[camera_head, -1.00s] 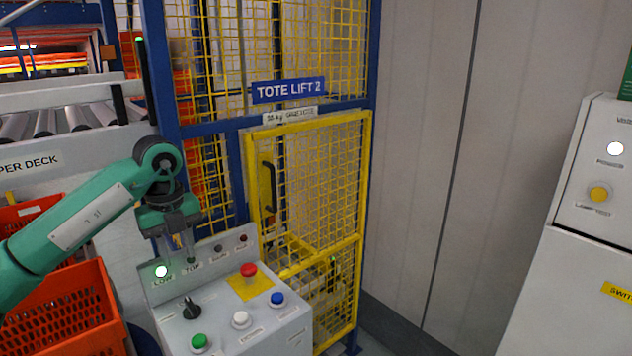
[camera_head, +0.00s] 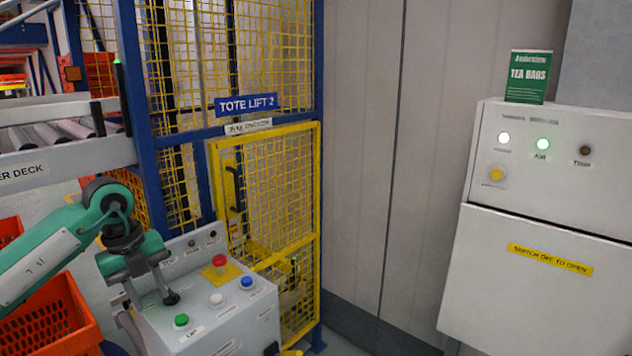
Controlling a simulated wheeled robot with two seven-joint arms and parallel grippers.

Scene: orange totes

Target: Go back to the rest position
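My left arm, green and grey, comes in from the left. Its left gripper (camera_head: 152,297) points down over the left part of the grey control panel (camera_head: 238,322). Its fingers stand apart, with nothing seen between them. One fingertip overlaps the black selector knob (camera_head: 172,298) in the picture; I cannot tell if they touch. The panel also carries a green button (camera_head: 181,320), a white button (camera_head: 216,299), a blue button (camera_head: 246,282) and a red button (camera_head: 219,260). My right gripper is not in view.
Behind the panel stands the yellow mesh gate (camera_head: 318,200) of Tote Lift 2. Orange totes (camera_head: 55,320) are at the lower left, below a roller deck (camera_head: 60,165). At right, a grey cabinet (camera_head: 540,270) carries a green tea bags box (camera_head: 527,75).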

